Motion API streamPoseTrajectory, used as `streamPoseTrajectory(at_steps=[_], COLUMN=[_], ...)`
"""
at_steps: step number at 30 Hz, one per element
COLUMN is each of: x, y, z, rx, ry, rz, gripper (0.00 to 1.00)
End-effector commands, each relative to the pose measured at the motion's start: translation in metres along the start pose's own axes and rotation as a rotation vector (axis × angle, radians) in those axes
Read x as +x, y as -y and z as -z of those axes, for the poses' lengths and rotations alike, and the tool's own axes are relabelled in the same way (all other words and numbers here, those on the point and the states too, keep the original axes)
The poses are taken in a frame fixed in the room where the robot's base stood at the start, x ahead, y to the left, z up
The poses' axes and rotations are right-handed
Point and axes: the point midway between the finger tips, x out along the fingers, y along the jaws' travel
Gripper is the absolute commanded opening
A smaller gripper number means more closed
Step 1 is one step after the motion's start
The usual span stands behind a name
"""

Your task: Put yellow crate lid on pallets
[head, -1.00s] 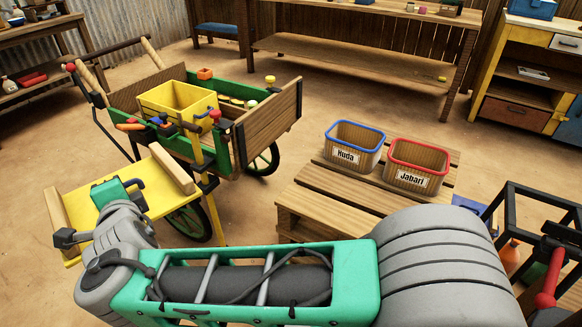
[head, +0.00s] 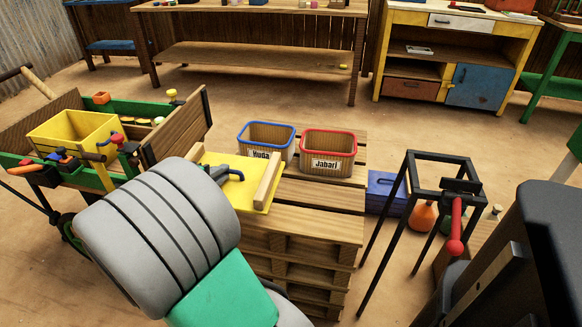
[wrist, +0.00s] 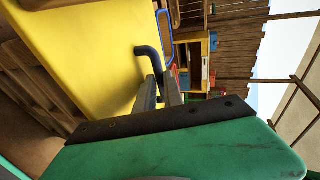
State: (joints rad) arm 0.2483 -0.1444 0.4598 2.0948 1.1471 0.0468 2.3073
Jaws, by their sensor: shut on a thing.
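In the wrist view the lid (wrist: 85,45) fills the upper left and looks strongly tilted because the camera is rolled. My gripper (wrist: 162,90) is shut on the lid's handle (wrist: 147,55). My arm hides part of the lid and the pallets' left side in the head view.
A blue-rimmed bin (head: 266,140) marked Huda and a red-rimmed bin (head: 328,154) marked Jabari stand on the pallets' far part. A handcart with a yellow crate (head: 72,138) is at left. A black frame stand (head: 408,178) is right of the pallets.

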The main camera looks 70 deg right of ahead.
Motion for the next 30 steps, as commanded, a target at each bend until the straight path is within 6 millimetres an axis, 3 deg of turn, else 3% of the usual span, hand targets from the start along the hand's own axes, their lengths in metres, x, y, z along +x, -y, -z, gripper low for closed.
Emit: streamPoseTrajectory(at_steps=[5, 11, 16, 22, 24, 27, 30], x=[0.027, 0.077, 0.113, 0.134, 0.141, 0.145, 0.146], y=[-0.006, -0.019, -0.047, -0.063, -0.077, -0.092, -0.093], z=[0.024, 0.061, 0.080, 0.090, 0.090, 0.088, 0.088], rx=[0.008, 0.007, 0.003, 0.004, 0.001, 0.001, 0.005], ry=[-0.021, -0.021, -0.017, -0.014, -0.011, -0.010, -0.008], rz=[-0.001, -0.002, -0.003, -0.001, -0.003, -0.002, 0.001], gripper=[0.00, 0.00, 0.00, 0.00, 0.00, 0.00, 0.00])
